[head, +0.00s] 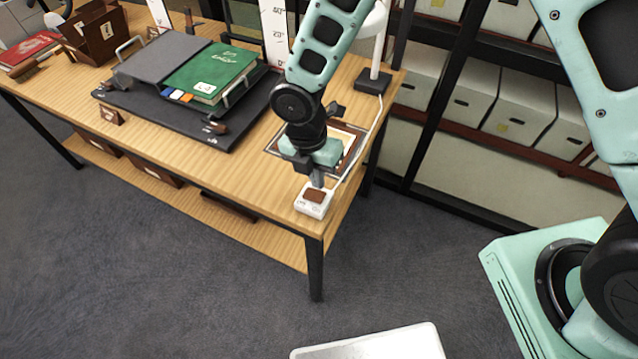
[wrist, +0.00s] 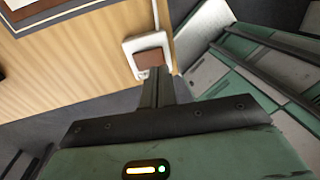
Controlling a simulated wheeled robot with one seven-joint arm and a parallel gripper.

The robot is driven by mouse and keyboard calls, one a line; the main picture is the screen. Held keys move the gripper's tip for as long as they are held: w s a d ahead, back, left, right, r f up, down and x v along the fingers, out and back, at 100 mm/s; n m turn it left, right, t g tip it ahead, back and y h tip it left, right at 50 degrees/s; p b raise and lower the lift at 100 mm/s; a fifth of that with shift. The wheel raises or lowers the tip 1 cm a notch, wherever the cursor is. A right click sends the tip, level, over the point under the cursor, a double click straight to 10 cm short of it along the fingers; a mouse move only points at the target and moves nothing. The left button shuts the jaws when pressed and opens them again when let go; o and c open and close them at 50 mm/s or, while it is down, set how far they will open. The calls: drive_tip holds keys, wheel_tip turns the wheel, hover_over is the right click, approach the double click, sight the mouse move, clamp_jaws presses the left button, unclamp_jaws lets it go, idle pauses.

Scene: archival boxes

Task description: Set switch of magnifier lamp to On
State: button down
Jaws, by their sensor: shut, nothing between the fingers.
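The lamp's switch is a small white box with a brown rocker (head: 314,195), at the front right corner of the wooden table. It also shows in the wrist view as a white box with a brown rocker (wrist: 149,58). A white cord runs from the box back toward the magnifier lamp (head: 375,60), whose head is partly hidden by my arm. My gripper (head: 317,180) is shut and empty, pointing down just behind and above the rocker. In the wrist view the fingertips (wrist: 153,72) overlap the rocker's near edge. I cannot tell whether they touch it, nor which way the rocker is tipped.
A framed tray (head: 272,148) lies behind the switch, partly hidden by my gripper. A dark board (head: 150,115) holds a green folder (head: 210,72) and a grey cover. Shelves of white boxes (head: 540,100) stand beyond the table's right end. The floor in front is open.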

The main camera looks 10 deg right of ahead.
sight(321, 196)
drive_tip(key=shift+s+d+f+p, duration=0.1)
drive_tip(key=shift+f+p, duration=0.1)
drive_tip(key=shift+f, duration=0.75)
drive_tip(key=shift+s+d+f+p, duration=0.1)
drive_tip(key=shift+f+p, duration=0.05)
drive_tip(key=shift+f, duration=0.75)
drive_tip(key=shift+d+f, duration=0.1)
drive_tip(key=shift+f, duration=0.15)
drive_tip(key=shift+w+a+r, duration=0.25)
drive_tip(key=shift+w+a, duration=0.2)
drive_tip(key=shift+a, duration=0.2)
drive_tip(key=r+p, duration=0.4)
drive_tip(key=shift+s+d+r, duration=0.15)
drive_tip(key=shift+s+r, duration=0.05)
drive_tip(key=shift+r, duration=0.1)
wheel_tip(321, 196, up, 9)
drive_tip(key=d+b, duration=0.1)
drive_tip(key=b, duration=0.1)
drive_tip(key=shift+s+d+r+b, duration=0.15)
drive_tip(key=shift+s+b, duration=0.2)
drive_tip(key=shift+s, duration=0.05)
